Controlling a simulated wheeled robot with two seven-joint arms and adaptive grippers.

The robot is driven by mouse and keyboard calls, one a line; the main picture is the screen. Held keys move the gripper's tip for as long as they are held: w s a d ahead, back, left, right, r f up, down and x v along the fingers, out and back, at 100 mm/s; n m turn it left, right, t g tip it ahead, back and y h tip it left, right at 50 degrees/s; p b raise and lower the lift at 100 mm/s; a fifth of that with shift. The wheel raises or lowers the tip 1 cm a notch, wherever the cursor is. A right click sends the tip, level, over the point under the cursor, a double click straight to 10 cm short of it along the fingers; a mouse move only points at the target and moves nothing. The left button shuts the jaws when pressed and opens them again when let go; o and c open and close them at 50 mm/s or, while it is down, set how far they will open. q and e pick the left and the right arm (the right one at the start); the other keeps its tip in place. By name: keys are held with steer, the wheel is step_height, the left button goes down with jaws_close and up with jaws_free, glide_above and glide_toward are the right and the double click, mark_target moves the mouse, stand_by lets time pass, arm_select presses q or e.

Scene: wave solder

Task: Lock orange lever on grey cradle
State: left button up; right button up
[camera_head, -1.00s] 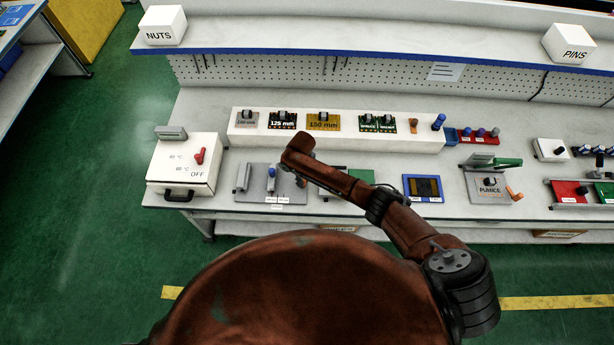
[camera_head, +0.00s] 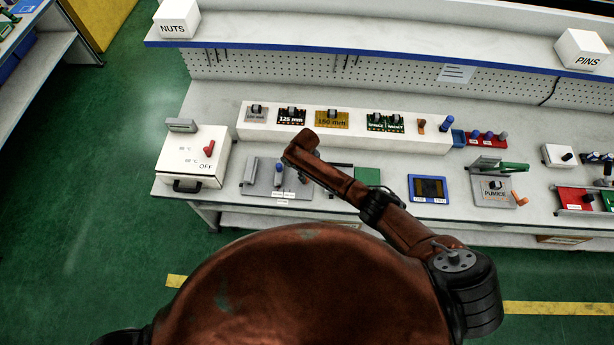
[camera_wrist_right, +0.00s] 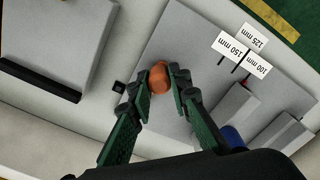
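The grey cradle (camera_head: 264,188) lies on the bench right of the white OFF box. In the right wrist view its grey plate (camera_wrist_right: 205,50) carries grey blocks and labels reading 100, 125 and 150 mm. The orange lever (camera_wrist_right: 158,77) shows there as a rounded knob end-on, over the plate. My right gripper (camera_wrist_right: 159,82) has its green-padded fingertips on either side of the knob, with no clear gap. In the head view my right forearm covers the lever and most of that gripper. My left gripper is out of view.
A blue knob (camera_head: 279,169) stands on the cradle. The white box (camera_head: 188,158) with a red lever is to the left. A white riser (camera_head: 350,140) with labelled parts runs behind. A green board (camera_head: 367,177) and a blue-framed tray (camera_head: 429,188) lie to the right.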

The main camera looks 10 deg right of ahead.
steer(key=o, duration=0.5)
steer(key=shift+a, duration=0.15)
steer(key=shift+c, duration=0.2)
steer(key=shift+o, duration=0.2)
steer(key=shift+r, duration=0.1)
step_height(320, 180, up, 12)
